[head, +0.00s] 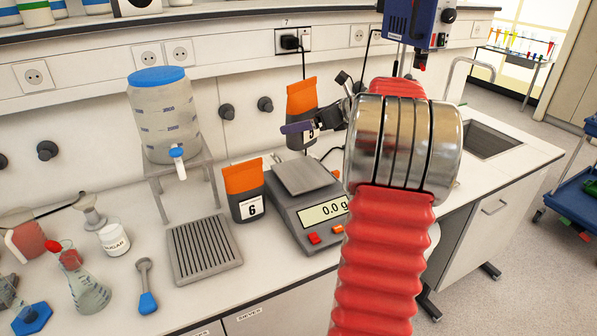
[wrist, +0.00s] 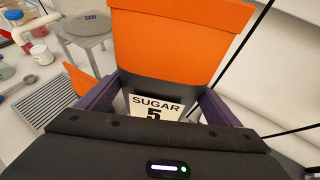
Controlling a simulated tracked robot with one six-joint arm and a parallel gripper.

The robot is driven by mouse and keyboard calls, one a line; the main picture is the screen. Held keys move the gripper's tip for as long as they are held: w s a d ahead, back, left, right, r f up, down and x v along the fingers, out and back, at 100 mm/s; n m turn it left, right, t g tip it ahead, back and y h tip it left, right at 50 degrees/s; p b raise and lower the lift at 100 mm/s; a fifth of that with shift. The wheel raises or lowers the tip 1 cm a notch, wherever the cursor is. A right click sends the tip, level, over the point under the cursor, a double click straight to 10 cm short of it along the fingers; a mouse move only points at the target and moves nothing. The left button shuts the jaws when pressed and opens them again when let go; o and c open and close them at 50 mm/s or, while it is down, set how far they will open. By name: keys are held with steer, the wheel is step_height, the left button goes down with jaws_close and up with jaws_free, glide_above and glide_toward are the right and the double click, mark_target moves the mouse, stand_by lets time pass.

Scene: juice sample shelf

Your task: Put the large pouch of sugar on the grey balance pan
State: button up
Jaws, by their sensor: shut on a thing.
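My gripper (head: 303,128) is shut on an orange-topped dark pouch (head: 302,98). In the wrist view the pouch (wrist: 180,45) stands between the two purple fingers (wrist: 155,106), and its white label reads SUGAR 5. In the head view it hangs upright, just above the far edge of the grey balance pan (head: 305,178) in the picture; the gap is hard to judge. A second orange-topped pouch (head: 243,180), labelled 6, stands on the bench left of the balance.
A water container with a blue lid (head: 160,110) stands on a grey stand behind a slotted drain tray (head: 203,250). A sugar jar (head: 114,240), a flask (head: 85,285) and a blue-ended scoop (head: 146,300) are at the left. A sink (head: 490,138) lies at the right.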

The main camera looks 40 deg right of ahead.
mark_target(310, 134)
steer(key=shift+r, duration=0.1)
steer(key=shift+f, duration=2.45)
steer(key=shift+f, duration=2.55)
steer(key=o, duration=1.8)
steer(key=shift+f, duration=0.2)
steer(key=shift+c, duration=0.2)
steer(key=shift+r, duration=0.15)
